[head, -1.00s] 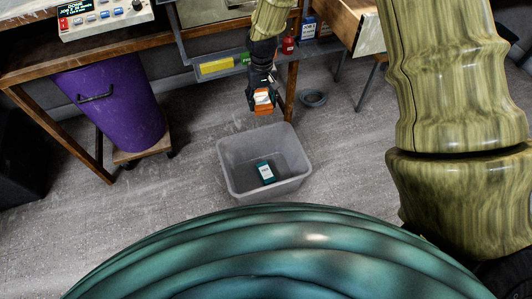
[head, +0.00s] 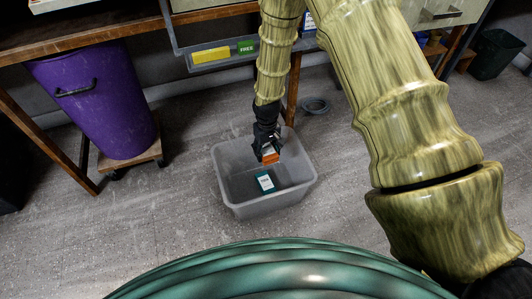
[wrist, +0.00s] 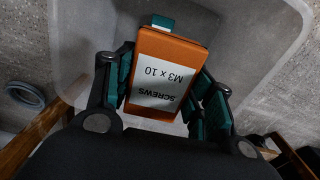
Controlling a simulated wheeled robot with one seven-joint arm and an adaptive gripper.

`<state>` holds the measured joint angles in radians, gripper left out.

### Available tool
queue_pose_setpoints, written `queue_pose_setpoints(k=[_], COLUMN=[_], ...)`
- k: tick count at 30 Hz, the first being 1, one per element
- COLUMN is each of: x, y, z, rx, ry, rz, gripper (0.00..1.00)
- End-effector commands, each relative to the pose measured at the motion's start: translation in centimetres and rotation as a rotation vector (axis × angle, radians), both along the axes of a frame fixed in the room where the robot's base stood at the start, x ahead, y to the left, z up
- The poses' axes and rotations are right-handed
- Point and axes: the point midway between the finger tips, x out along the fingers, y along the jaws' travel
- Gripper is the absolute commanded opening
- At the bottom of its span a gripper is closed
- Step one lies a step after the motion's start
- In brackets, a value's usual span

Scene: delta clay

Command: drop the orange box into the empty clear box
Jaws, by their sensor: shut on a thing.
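My gripper (head: 267,151) is shut on the orange box (head: 271,158), which also shows in the wrist view (wrist: 172,50) with a white label reading "SCREWS M3 x 10". The clear box (head: 228,160) is a translucent grey open bin on the floor. In the head view my gripper and the orange box appear over its opening, towards the back; their exact height against the rim is hard to tell. The bin is not empty: a teal box (head: 265,182) with a white label lies on its bottom. In the wrist view the teal box (wrist: 163,22) is mostly hidden behind the orange one.
A purple bin (head: 100,100) stands on a wheeled wooden dolly (head: 130,161) at the left. A bench with a clear tray holding a yellow box (head: 211,56) and a green box (head: 244,47) is behind. A grey ring (head: 316,106) lies on the floor.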

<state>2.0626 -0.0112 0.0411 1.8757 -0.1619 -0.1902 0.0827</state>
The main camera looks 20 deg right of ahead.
Motion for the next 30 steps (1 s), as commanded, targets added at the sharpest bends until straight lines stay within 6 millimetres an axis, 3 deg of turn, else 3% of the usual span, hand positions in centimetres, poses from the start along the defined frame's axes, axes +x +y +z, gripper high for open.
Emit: queue_pose_setpoints(k=[21, 30], x=[0.0, 0.0], y=[0.0, 0.0], z=[-5.3, -5.8], rx=[0.0, 0.0], ry=[-0.001, -0.001], rz=[-0.002, -0.001], gripper=[0.23, 0.23])
